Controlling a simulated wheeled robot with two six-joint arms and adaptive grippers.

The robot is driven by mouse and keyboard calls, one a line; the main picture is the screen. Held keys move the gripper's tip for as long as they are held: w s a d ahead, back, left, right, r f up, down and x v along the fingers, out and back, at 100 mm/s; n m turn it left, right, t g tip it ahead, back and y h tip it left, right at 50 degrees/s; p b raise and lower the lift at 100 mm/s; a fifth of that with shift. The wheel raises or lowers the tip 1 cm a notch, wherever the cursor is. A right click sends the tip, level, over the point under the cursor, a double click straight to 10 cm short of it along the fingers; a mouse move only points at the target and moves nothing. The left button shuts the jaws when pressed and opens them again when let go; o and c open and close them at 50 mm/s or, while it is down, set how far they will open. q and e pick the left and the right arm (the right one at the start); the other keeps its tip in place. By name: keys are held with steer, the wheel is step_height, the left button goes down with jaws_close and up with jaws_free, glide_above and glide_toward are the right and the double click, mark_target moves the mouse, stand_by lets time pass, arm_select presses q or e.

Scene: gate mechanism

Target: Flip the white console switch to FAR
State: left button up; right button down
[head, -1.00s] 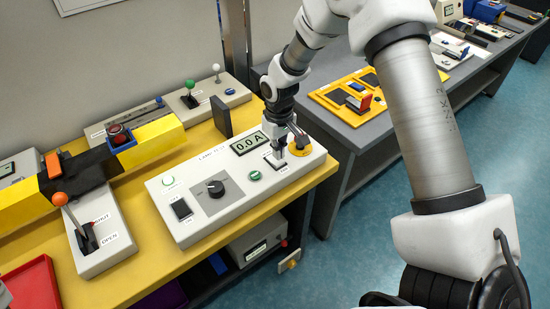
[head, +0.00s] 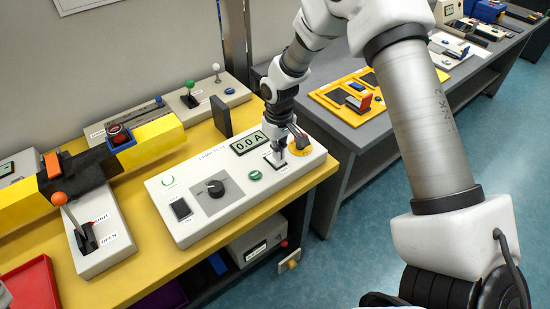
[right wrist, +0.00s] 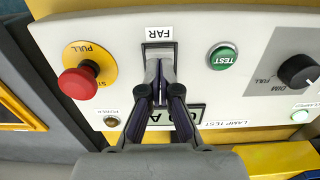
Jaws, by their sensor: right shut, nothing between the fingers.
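The white console (head: 200,232) lies on the yellow bench. Its switch, with a FAR label (right wrist: 165,33) beside it, sits on a framed plate (right wrist: 149,52) in the right wrist view. My right gripper (head: 279,161) is shut and empty, with its fingertips down at this switch. In the right wrist view the fingertips (right wrist: 159,97) overlap the switch plate and cover most of the lever. I cannot tell which way the lever leans or whether the fingers touch it. My left gripper is not in view.
Close by are a red stop button (right wrist: 80,82) on a yellow disc, a green TEST button (right wrist: 223,57), a black knob (head: 215,187) and a black rocker switch (head: 181,209). A 0.0 A display (head: 248,143) is behind. An orange-knobbed lever (head: 60,199) stands to the left.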

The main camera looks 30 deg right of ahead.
steer(key=shift+f+b, duration=0.35)
steer(key=shift+f, duration=0.6)
steer(key=shift+r, duration=0.15)
step_height(320, 180, up, 7)
steer(key=p, duration=0.6)
steer(key=shift+p, duration=0.4)
